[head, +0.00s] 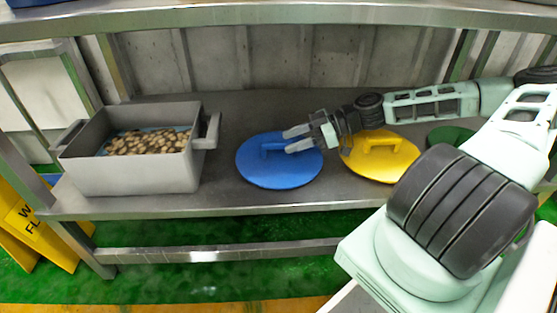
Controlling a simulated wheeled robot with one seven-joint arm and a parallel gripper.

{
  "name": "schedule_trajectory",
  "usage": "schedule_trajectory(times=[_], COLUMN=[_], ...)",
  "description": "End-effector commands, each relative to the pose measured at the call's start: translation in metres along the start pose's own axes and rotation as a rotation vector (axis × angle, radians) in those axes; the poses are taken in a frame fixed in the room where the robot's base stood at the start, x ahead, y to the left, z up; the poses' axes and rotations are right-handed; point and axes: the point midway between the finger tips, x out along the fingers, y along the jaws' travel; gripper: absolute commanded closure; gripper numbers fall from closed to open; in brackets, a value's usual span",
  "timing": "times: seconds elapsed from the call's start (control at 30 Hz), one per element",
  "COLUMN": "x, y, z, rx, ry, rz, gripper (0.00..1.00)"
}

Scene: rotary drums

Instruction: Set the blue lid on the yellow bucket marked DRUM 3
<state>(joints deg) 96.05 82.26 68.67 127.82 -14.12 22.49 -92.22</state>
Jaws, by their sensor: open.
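The blue lid (278,170) lies flat on the metal shelf, a round disc with a raised bar handle on top. My gripper (291,139) is at the lid's handle, reaching in from the right with its two fingers apart. The fingers are over the right end of the handle; I cannot tell whether they touch it. The yellow bucket marked DRUM 3 is not in view.
A yellow lid (379,156) lies right of the blue lid, partly under my arm, and a green lid (449,135) lies farther right. A grey bin (130,175) of brown pieces stands left. The upper shelf edge (280,17) runs above. A yellow sign (30,230) stands lower left.

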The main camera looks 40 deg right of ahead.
Motion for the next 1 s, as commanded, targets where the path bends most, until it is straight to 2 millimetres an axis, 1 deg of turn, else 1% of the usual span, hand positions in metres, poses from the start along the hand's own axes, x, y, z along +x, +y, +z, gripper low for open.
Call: schedule_trajectory(times=[0.03, 0.1, 0.27, 0.37, 0.57, 0.6, 0.67, 0.7, 0.77, 1.0], x=[0.009, 0.019, 0.038, 0.043, 0.043, 0.043, 0.043, 0.043, 0.043, 0.043], y=[0.000, 0.001, 0.001, 0.002, 0.002, 0.002, 0.002, 0.002, 0.002, 0.002], z=[0.004, 0.003, 0.001, -0.001, -0.003, -0.003, -0.003, -0.003, -0.003, -0.003], rx=[-0.002, -0.002, -0.002, -0.001, 0.001, 0.001, 0.001, 0.000, 0.001, 0.000], ry=[-0.001, -0.001, -0.001, -0.001, -0.001, -0.001, -0.001, -0.001, -0.001, -0.001], rz=[-0.004, -0.004, -0.004, -0.002, -0.001, -0.001, -0.001, -0.001, -0.001, -0.001], gripper=[0.55, 0.55, 0.55, 0.55, 0.55, 0.57, 0.74, 0.85, 1.00, 1.00])
